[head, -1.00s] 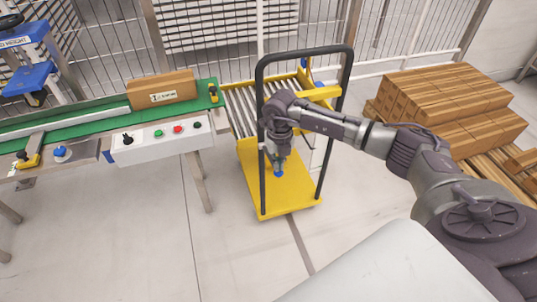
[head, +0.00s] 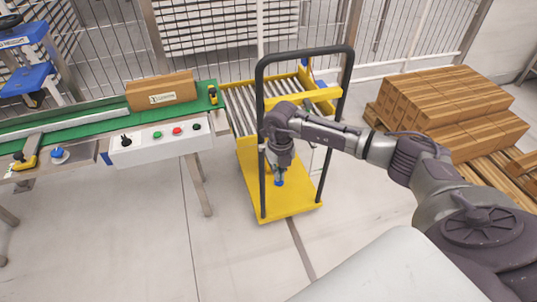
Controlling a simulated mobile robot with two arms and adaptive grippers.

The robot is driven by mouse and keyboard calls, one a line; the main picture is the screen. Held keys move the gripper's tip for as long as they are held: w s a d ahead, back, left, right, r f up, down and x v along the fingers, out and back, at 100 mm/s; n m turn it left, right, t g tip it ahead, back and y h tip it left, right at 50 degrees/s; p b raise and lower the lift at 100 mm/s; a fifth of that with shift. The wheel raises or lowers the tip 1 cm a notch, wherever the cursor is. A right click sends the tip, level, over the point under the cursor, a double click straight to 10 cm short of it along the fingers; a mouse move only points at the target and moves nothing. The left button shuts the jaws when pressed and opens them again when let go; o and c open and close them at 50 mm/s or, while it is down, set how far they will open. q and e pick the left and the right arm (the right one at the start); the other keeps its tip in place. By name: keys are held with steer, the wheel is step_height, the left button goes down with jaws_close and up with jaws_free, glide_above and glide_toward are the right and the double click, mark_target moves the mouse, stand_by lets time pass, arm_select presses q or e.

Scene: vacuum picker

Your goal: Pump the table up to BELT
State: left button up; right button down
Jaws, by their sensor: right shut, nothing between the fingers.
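The yellow lift table (head: 305,202) stands right of the conveyor, with a roller top (head: 238,112) and a tall dark push handle (head: 262,160). Its roller top looks about level with the green belt (head: 75,126). My right gripper (head: 278,182) is shut and empty, pointing down inside the handle frame, above the yellow base. A small blue part shows at its tip; I cannot tell if it is the fingertips or something they touch. My forearm and wrist hide part of the table. No BELT mark is readable. My left gripper is out of view.
A cardboard box (head: 150,87) sits on the belt near its right end. A white control panel (head: 155,145) with buttons fronts the conveyor. Stacked cartons (head: 450,95) lie on a pallet at right. A mesh fence closes the back. The floor in front is clear.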

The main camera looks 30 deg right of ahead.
steer(key=shift+s+f+b, duration=0.1)
steer(key=shift+f+b, duration=0.5)
steer(key=shift+f, duration=0.25)
steer(key=shift+f+b, duration=0.45)
steer(key=shift+f, duration=0.35)
steer(key=shift+r, duration=0.1)
